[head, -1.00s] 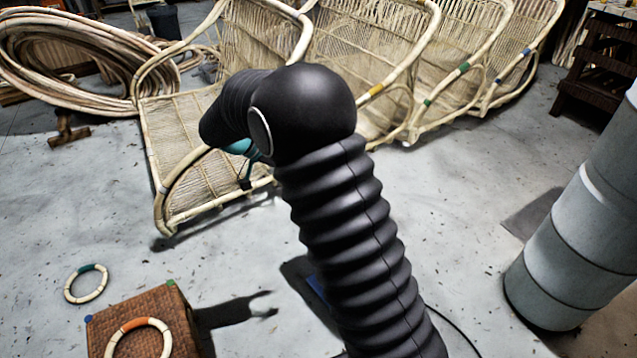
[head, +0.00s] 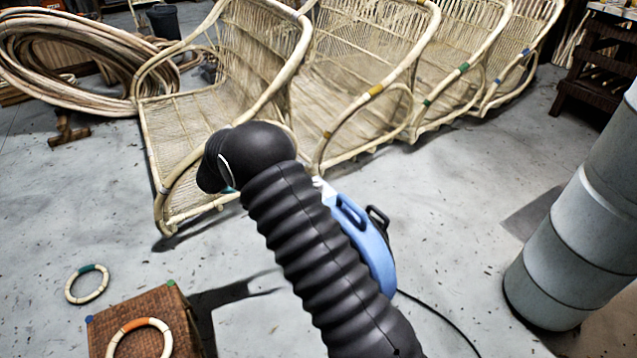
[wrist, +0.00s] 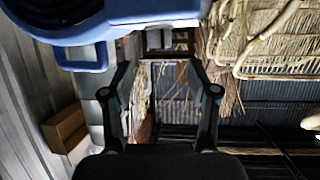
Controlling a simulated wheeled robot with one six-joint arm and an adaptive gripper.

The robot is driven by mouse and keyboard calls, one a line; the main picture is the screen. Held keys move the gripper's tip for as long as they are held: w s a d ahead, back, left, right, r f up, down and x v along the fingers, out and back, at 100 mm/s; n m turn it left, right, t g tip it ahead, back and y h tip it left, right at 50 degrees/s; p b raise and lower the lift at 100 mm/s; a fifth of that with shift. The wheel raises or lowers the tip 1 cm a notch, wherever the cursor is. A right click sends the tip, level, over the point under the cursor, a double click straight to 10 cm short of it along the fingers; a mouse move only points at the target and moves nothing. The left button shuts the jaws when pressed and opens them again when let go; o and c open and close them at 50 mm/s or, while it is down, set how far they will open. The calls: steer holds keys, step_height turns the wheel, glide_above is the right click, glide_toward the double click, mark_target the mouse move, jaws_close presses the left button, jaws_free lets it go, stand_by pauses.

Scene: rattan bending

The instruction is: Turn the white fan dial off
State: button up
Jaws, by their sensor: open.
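A blue fan (head: 375,252) with a dark handle stands on the floor, partly hidden behind my arm in the head view. A small white piece (head: 319,185) shows at its upper left end; I cannot tell whether it is the dial. In the wrist view the blue fan housing (wrist: 95,14) fills the upper left, close to my gripper, with its dark round part at the top left corner. My gripper (wrist: 159,68) is open with nothing between its fingers, below the fan housing in that picture. My gripper is hidden in the head view. The dial's setting cannot be seen.
Rattan chair frames (head: 365,60) stand in a row behind the fan. A grey cylinder (head: 580,230) stands at right, and a woven box (head: 140,315) with a ring (head: 140,338) on it at lower left. A dark cable runs across the floor at lower right.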

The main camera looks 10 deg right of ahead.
mark_target(318, 182)
steer(key=p+x, duration=0.1)
steer(key=x, duration=0.8)
steer(key=shift+f, duration=0.1)
jaws_close()
